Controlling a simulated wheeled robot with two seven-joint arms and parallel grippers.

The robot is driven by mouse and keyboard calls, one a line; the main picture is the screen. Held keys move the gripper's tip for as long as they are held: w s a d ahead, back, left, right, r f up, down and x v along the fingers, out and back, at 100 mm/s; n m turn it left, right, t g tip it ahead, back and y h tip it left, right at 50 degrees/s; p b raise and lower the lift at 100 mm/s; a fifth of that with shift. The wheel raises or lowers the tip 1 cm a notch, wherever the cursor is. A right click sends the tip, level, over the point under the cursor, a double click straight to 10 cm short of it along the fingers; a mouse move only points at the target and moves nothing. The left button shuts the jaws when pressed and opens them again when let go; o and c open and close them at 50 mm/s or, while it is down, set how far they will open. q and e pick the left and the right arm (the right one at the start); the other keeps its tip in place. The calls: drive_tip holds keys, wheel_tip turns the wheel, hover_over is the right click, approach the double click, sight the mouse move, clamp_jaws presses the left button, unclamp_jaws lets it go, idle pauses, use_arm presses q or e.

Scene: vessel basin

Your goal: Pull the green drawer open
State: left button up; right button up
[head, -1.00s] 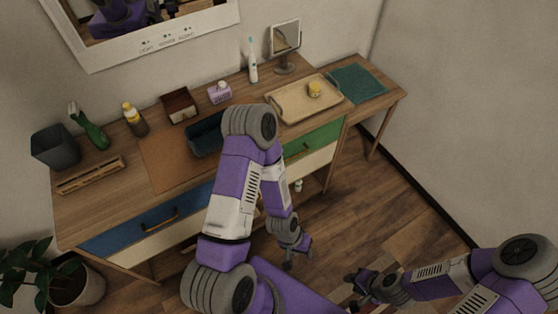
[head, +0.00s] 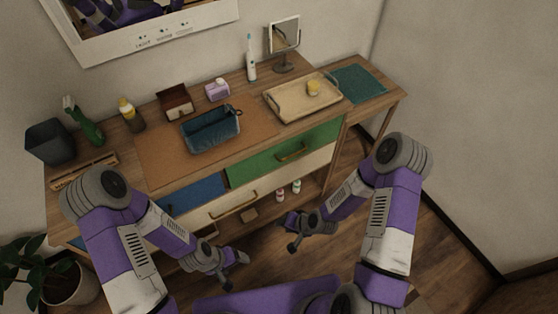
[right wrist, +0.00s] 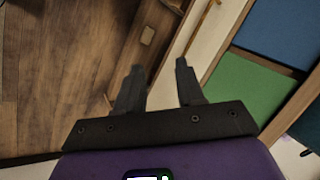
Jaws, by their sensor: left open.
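The green drawer (head: 262,166) is in the upper right of the desk front in the head view. My right gripper (head: 287,233) is in front of the desk, below and apart from the green drawer. Its fingers (right wrist: 158,66) are spread and empty. My left gripper (head: 238,272) is open and empty, lower and further left, apart from the desk.
A blue drawer (head: 195,193) is left of the green one. A pale drawer (head: 275,189) with a long brass handle lies below. A blue basin (head: 211,131) and a tan tray (head: 302,98) stand on the desk. Small bottles (head: 296,186) are on the lower shelf.

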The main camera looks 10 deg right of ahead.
drive_tip(key=w+d+r+m+t+b, duration=0.1)
drive_tip(key=w+d+m+t+b, duration=0.35)
drive_tip(key=w, duration=0.55)
drive_tip(key=w+d+r+m+t+b, duration=0.15)
drive_tip(key=w+d+m+t, duration=0.4)
drive_tip(key=w, duration=0.55)
use_arm(q)
wheel_tip(320, 180, down, 9)
drive_tip(key=b, duration=0.1)
use_arm(e)
drive_tip(key=w+a+f+n, duration=0.1)
drive_tip(key=w, duration=0.5)
drive_tip(key=shift+f+n, duration=0.3)
use_arm(q)
drive_tip(key=shift+d+r, duration=0.1)
use_arm(e)
drive_tip(key=shift+a, duration=0.1)
clamp_jaws()
